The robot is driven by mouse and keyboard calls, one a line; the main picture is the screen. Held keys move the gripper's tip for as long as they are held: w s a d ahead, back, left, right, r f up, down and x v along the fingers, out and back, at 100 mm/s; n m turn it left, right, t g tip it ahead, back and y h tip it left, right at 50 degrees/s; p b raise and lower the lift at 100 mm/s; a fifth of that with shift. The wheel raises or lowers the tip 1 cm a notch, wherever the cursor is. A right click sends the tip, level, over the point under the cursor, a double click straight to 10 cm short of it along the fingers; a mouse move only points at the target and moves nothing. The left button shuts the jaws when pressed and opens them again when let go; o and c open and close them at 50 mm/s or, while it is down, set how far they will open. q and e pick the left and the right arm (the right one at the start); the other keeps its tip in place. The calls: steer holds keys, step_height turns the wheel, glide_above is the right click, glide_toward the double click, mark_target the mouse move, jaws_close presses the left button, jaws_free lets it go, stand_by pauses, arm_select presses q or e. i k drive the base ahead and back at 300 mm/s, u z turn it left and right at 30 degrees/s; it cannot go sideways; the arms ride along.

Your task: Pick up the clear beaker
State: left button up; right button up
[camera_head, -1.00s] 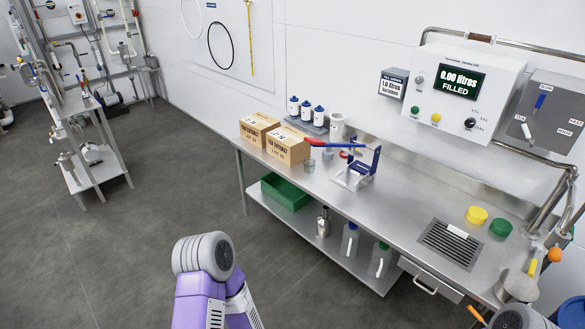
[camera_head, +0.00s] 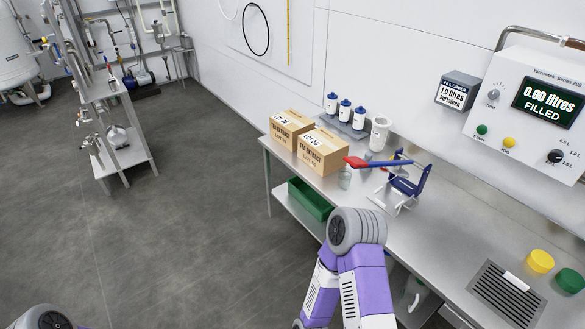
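A small clear glass vessel, which looks like the clear beaker (camera_head: 345,179), stands on the steel bench at the right front corner of the tea extract boxes. It is small in view, and the red end of a handle is close above it. Neither of my grippers shows in the head view. One purple arm of mine rises at lower centre, in front of the bench, and only a grey joint of the other shows at the bottom left. I cannot see what either gripper holds.
Two cardboard boxes (camera_head: 322,152) stand left of the beaker, and a white jug (camera_head: 380,133) behind it. A blue stand with a red-ended lever (camera_head: 405,187) is to its right. A green crate (camera_head: 310,199) sits on the lower shelf. Floor at left is open.

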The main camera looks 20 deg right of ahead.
mark_target(345, 174)
steer(key=z, duration=0.1)
steer(key=i, duration=1.15)
steer(key=z, duration=0.75)
steer(key=i, duration=0.65)
steer(key=z, duration=0.05)
